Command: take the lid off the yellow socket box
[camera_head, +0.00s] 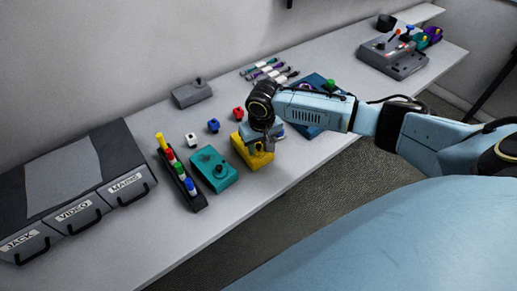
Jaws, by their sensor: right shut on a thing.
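The yellow socket box (239,147) sits on the grey table, near its front edge. My right gripper (267,147) is right over the box, pointing down, and is shut on its lid. The gripper hides most of the lid, and I cannot tell whether the lid still rests on the box or is slightly raised. My left gripper is not in view.
Left of the yellow box are a teal box (213,180) with a knob and a black rack (176,172) of coloured plugs. Small white, blue and red blocks (238,114) lie behind. Labelled drawers (72,212) stand at left; a blue box (306,124) lies right, partly hidden by my arm.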

